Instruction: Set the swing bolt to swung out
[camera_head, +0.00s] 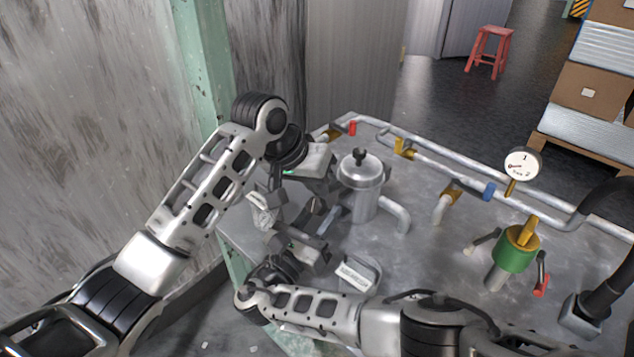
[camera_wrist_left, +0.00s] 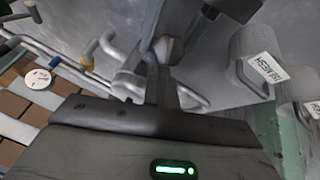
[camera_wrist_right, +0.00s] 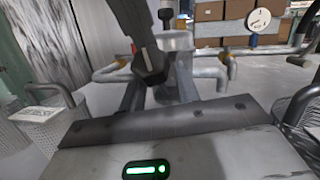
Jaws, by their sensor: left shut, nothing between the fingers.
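A metal canister (camera_head: 361,190) stands upright on the grey bench. A black knob (camera_head: 360,157) rises from its lid and looks to be the top of the swing bolt; it also shows in the right wrist view (camera_wrist_right: 166,17). The bolt's shank cannot be made out. My left gripper (camera_head: 274,187) is shut and empty, left of the canister and apart from the knob. My right gripper (camera_wrist_right: 158,88) has its fingers spread, low at the canister's near left side. A dark bar crosses in front of them, and I cannot tell whether anything is between them.
Mesh baskets stand by the grippers, one with a label (camera_wrist_left: 264,68) in the left wrist view. Pipes (camera_head: 460,160), a gauge (camera_head: 522,163) and a green valve (camera_head: 516,250) occupy the right side. A wall rises left.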

